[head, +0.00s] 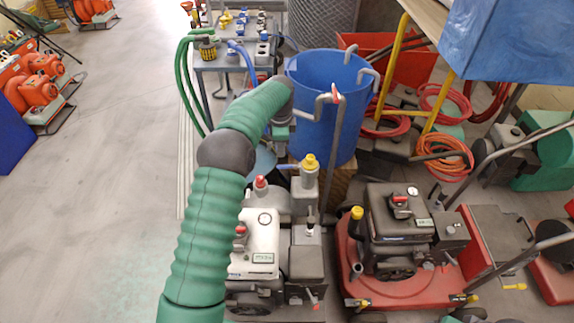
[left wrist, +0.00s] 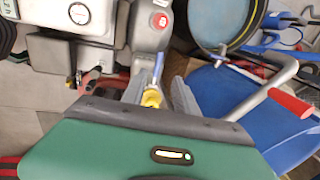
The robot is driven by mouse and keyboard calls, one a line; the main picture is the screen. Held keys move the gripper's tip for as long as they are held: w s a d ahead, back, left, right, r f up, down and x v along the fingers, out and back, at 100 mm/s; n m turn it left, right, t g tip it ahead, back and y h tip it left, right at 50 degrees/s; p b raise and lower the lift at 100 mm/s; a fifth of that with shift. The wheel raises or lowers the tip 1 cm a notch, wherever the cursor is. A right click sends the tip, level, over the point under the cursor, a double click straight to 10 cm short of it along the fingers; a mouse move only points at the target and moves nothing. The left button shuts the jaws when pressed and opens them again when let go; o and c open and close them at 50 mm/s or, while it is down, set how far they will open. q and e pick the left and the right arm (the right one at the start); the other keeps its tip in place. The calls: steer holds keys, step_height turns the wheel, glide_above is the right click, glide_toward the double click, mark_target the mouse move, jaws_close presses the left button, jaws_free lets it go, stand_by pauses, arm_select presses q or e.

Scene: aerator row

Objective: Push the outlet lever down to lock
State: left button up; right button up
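A machine with a white and dark grey body (head: 262,240) stands below my left arm. On its grey top is a post with a yellow cap (head: 308,162). A thin blue lever (head: 287,166) reaches left from this post, and I take it for the outlet lever. In the left wrist view the blue lever (left wrist: 158,66) and a yellow part lie between the fingers of my left gripper (left wrist: 158,95). The fingers stand apart; I cannot tell whether they touch the lever. My right gripper is not in view.
A blue barrel (head: 325,85) stands just behind, with a bent grey handle (head: 337,115) in front. A red machine (head: 400,275) is to the right. A bench with fittings (head: 235,58) and hoses is behind.

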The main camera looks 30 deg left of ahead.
arm_select(q)
steer(key=b, duration=0.1)
glide_above(283, 166)
steer(key=d, duration=0.1)
steer(key=f, duration=0.7)
steer(key=shift+s+d, duration=0.2)
steer(key=shift+s, duration=0.15)
steer(key=f, duration=0.2)
steer(key=a+f, duration=0.1)
steer(key=f, duration=0.1)
steer(key=shift+w+a+b, duration=0.1)
steer(key=shift+w+b, duration=0.2)
steer(key=shift+b, duration=0.1)
steer(key=shift+a+f, duration=0.25)
steer(key=shift+f, duration=0.1)
steer(key=shift+d+r, duration=0.15)
steer(key=shift+d, duration=0.1)
steer(key=shift+d+r, duration=0.1)
steer(key=shift+c, duration=1.3)
steer(key=c, duration=0.5)
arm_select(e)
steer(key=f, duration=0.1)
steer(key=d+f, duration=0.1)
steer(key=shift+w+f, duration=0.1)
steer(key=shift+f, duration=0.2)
arm_select(q)
steer(key=shift+s+a, duration=0.1)
steer(key=shift+a, duration=0.1)
